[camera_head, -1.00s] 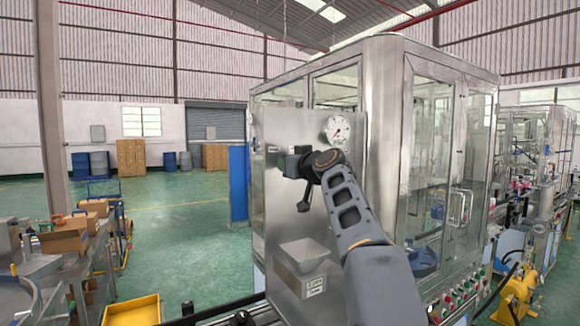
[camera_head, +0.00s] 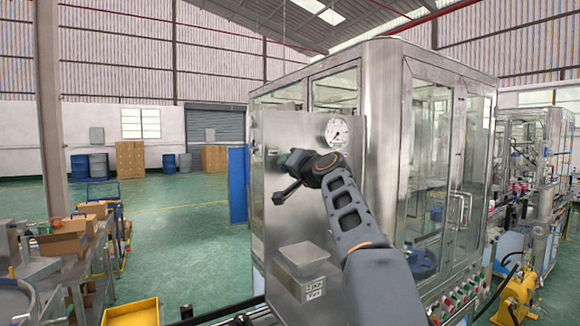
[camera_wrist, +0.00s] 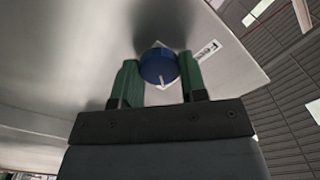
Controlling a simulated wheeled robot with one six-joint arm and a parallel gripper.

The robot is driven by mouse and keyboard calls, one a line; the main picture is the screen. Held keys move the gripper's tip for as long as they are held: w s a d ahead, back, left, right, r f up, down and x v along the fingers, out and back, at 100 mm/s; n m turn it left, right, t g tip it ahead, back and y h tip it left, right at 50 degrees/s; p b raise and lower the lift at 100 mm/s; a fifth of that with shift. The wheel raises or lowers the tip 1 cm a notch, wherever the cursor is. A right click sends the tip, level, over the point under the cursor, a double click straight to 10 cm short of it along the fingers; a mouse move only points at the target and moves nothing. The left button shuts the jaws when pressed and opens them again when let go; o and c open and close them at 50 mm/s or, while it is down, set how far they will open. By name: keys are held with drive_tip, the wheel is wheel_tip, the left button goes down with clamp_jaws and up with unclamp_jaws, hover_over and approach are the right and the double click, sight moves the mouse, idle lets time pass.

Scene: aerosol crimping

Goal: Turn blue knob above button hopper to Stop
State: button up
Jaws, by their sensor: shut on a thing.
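The blue knob (camera_wrist: 157,64) sits on the steel panel in the wrist view, with a pale pointer mark on its lower edge towards my gripper's palm. My gripper (camera_wrist: 158,76) has its green fingers on both sides of the knob and is shut on it. A small white label (camera_wrist: 207,50) lies just right of the knob; its text is unreadable. In the head view my gripper (camera_head: 286,160) is at the panel, above the steel hopper (camera_head: 303,256), and the knob is hidden there.
A round gauge (camera_head: 337,131) is on the panel to the upper right of my gripper. The glass-sided machine cabinet (camera_head: 384,150) stands right behind the panel. Green floor (camera_head: 180,235) is open to the left. A cart with boxes (camera_head: 75,240) stands farther left.

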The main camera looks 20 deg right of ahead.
drive_tip(key=shift+m, duration=0.4)
drive_tip(key=o, duration=0.9)
drive_tip(key=shift+s+d+b, duration=0.25)
drive_tip(key=shift+s+b, duration=0.7)
drive_tip(key=shift+s, duration=1.35)
drive_tip(key=shift+s+d+b, duration=0.3)
drive_tip(key=shift+s+b, duration=0.7)
drive_tip(key=shift+s, duration=1.25)
drive_tip(key=shift+s+d+b, duration=0.25)
drive_tip(key=shift+s+b, duration=0.7)
drive_tip(key=shift+s, duration=1.35)
